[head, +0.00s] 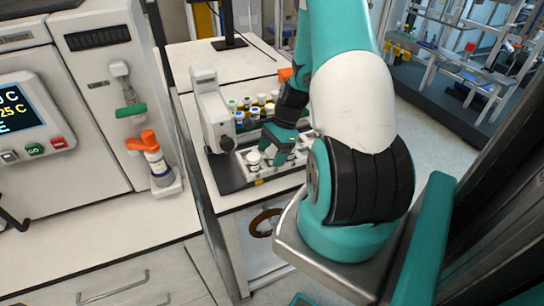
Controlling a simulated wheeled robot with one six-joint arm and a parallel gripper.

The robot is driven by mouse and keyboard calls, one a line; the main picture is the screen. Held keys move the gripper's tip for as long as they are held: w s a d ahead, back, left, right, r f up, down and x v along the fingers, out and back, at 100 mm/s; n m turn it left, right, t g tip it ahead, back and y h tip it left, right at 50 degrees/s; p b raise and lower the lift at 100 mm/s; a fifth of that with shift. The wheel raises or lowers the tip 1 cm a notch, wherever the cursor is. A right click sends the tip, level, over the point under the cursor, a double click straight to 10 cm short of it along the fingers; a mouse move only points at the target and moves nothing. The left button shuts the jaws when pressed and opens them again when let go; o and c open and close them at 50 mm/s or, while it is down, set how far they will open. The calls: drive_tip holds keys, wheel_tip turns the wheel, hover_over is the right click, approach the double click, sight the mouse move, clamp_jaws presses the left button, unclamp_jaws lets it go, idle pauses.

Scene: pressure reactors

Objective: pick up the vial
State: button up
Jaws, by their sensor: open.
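Several small vials with white, yellow, green and blue caps stand on a tray (233,179) on the white bench. A white-capped vial (253,159) stands at the front of the tray, just left of my gripper. Other vials (262,100) stand in a group behind it. My gripper (274,163) is low over the tray, pointing down among the front vials. It is open. The gripper is small in the head view, and I cannot tell whether a vial is between its fingers. My arm hides the right part of the tray.
A white and grey instrument (211,110) stands at the tray's left. Open floor (420,128) shows at the right.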

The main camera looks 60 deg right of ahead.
sight(272, 151)
drive_tip(key=c, duration=1)
wheel_tip(272, 151, up, 20)
drive_tip(key=b, duration=0.1)
